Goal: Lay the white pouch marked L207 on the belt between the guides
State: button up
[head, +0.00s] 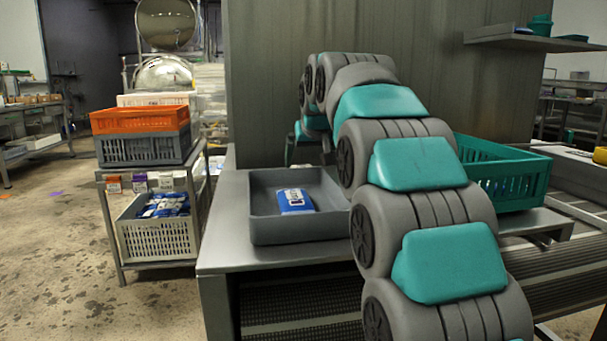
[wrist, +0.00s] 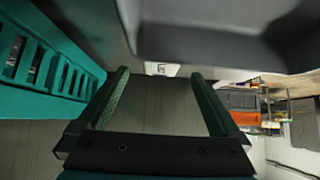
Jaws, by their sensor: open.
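In the wrist view, my gripper (wrist: 160,73) is open, with one finger on each side of the picture's middle. A small white piece with a dark mark, possibly the white pouch (wrist: 162,69), shows between the fingertips; its mark is too small to read. I cannot tell how far it is from the fingers. In the head view my arm hides my gripper and this piece. A conveyor-like frame with rails (head: 578,208) is at the right edge; its belt and guides are not clearly seen.
A grey tray (head: 262,228) holding a blue and white pouch (head: 295,200) stands on the steel table (head: 228,240). A green crate (head: 515,185) stands right of my arm. A trolley at left carries an orange crate (head: 140,119) and a pale basket (head: 158,240).

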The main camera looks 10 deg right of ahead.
jog(key=x, duration=0.4)
jog(key=shift+w+a+f, duration=0.1)
jog(key=shift+w+f, duration=0.1)
jog(key=shift+w, duration=0.1)
jog(key=c, duration=1.5)
jog(key=shift+r, duration=0.1)
notch_tip(320, 180, up, 10)
jog(key=p, duration=0.2)
